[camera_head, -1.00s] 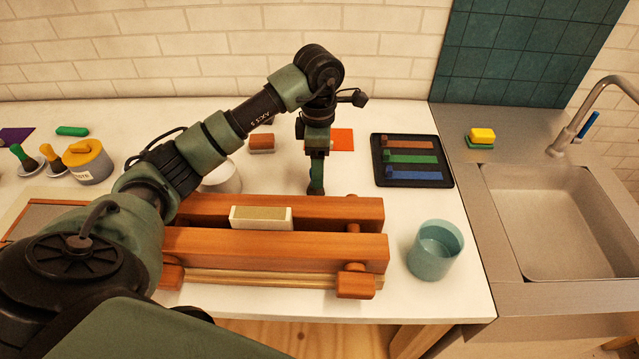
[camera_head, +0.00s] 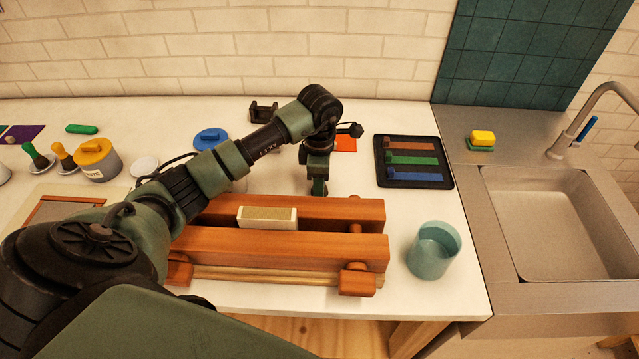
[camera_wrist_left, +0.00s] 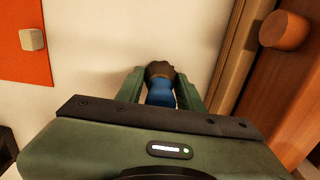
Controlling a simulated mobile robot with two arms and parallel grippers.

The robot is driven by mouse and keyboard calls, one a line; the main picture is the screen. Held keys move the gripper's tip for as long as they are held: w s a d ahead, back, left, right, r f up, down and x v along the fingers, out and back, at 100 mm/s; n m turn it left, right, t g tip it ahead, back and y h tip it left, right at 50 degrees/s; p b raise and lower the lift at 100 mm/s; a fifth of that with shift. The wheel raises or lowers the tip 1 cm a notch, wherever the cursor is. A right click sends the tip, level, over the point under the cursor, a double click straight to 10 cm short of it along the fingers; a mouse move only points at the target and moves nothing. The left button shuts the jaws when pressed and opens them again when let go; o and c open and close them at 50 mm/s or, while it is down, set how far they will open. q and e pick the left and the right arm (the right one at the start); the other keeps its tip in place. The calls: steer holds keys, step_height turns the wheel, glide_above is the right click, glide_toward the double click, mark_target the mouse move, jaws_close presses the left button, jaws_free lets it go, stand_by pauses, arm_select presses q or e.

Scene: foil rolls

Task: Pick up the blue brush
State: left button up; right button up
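The blue brush (camera_wrist_left: 160,93) shows in the left wrist view, with a blue handle and a dark far end. It is between the two fingers of my left gripper (camera_wrist_left: 161,90). The fingers sit close on both sides of it; whether they press on it I cannot tell. In the head view my left gripper (camera_head: 318,184) points down at the white worktop, just behind the orange wooden beams. The brush cannot be made out in the head view. My right gripper is not in view.
The wooden press (camera_head: 300,250) with a pale block (camera_head: 267,217) stands directly in front. A dark tray (camera_head: 413,162) with coloured bars and a teal cup (camera_head: 434,250) are to the right. Green (camera_head: 38,157) and orange (camera_head: 64,157) brushes stand at the left. The sink (camera_head: 560,225) is far right.

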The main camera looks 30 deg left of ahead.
arm_select(q)
steer(key=shift+r, duration=0.1)
jaws_close()
step_height(320, 180, up, 10)
steer(key=shift+w+f+b, duration=0.15)
steer(key=shift+f+b, duration=0.05)
steer(key=shift+b, duration=1.05)
step_height(320, 180, up, 10)
steer(key=shift+p, duration=0.45)
steer(key=shift+r, duration=0.1)
